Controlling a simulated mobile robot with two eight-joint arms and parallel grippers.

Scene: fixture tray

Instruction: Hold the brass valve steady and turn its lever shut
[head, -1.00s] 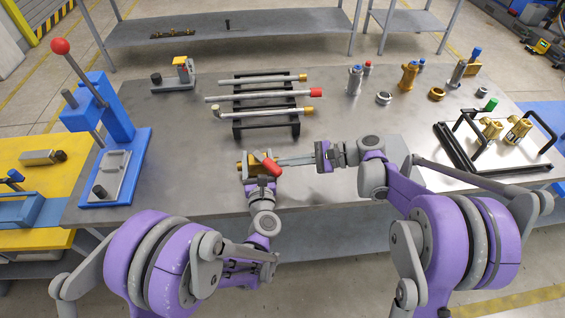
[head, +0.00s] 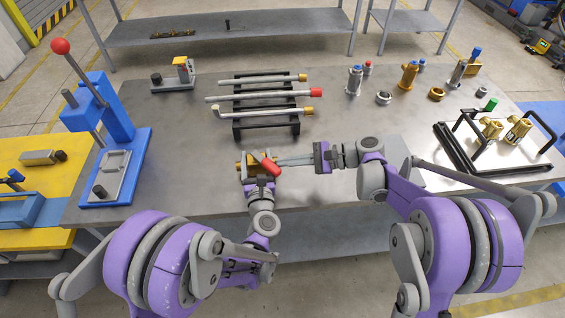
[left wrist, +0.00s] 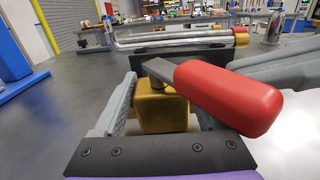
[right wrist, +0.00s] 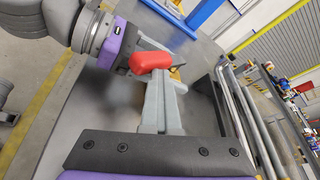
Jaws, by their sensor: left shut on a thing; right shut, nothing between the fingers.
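The brass valve (left wrist: 160,108) sits between the fingers of my left gripper (left wrist: 165,100), which is shut on its body. Its lever has a red grip (left wrist: 232,96) and a dark metal arm, and it lies slantwise over the valve toward the right in the left wrist view. In the head view the red lever (head: 270,166) points toward the tip of my right gripper (head: 282,161). My right gripper is shut and empty, its fingertips close beside the lever. In the right wrist view the red grip (right wrist: 150,58) lies just past the fingertips; I cannot tell whether they touch.
A dark rack (head: 240,131) with several pipes stands behind the valve. A blue press (head: 110,110) is at the left. A black-framed tray (head: 455,150) with brass parts is at the right. Bare bench lies around the valve.

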